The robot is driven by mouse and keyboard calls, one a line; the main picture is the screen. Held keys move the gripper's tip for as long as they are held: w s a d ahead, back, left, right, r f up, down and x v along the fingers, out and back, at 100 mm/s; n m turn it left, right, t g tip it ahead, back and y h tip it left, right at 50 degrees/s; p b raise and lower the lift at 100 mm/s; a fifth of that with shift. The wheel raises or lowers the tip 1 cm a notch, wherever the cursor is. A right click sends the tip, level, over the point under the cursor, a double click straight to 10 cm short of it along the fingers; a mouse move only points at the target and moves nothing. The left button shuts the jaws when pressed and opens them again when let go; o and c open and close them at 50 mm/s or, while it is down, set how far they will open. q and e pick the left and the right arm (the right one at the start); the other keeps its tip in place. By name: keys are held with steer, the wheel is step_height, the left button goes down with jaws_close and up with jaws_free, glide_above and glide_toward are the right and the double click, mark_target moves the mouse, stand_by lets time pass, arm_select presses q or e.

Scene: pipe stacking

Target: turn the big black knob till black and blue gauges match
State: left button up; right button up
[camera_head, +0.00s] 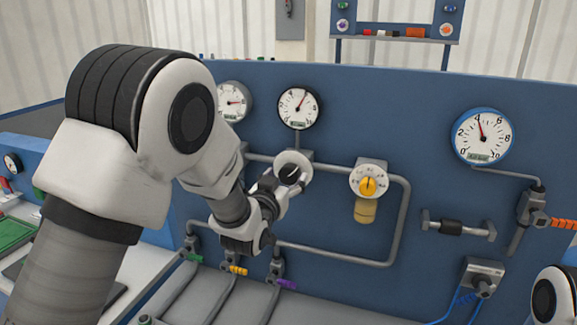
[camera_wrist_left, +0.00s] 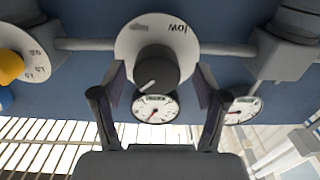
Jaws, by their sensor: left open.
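The big black knob (camera_head: 289,172) sits on a round white dial plate below the black-rimmed gauge (camera_head: 298,105). In the left wrist view the knob (camera_wrist_left: 152,68) has a pale pointer line toward the lower left. My left gripper (camera_head: 284,190) is at the knob; in the wrist view its open fingers (camera_wrist_left: 160,85) stand on either side of it, with gaps visible. The black gauge's red needle points up and slightly right. The blue-rimmed gauge (camera_head: 483,136) at the right has its needle nearly straight up, slightly left. My right gripper is not in view.
A white dial with a yellow knob (camera_head: 368,186) is right of the black knob. A grey-rimmed gauge (camera_head: 234,101) is left of the black gauge. Grey pipes (camera_head: 335,254) run along the blue panel (camera_head: 400,90). A dark-gripped bar handle (camera_head: 457,227) is below the blue gauge.

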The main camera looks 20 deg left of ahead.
arm_select(q)
steer(key=shift+w+r, duration=0.1)
steer(key=shift+w, duration=0.75)
steer(key=shift+s+d+r, duration=0.1)
steer(key=shift+s+d, duration=0.1)
steer(key=shift+d, duration=0.1)
steer(key=shift+w+a, duration=0.1)
steer(key=shift+a, duration=0.05)
steer(key=c, duration=1.2)
steer(key=shift+o, duration=0.2)
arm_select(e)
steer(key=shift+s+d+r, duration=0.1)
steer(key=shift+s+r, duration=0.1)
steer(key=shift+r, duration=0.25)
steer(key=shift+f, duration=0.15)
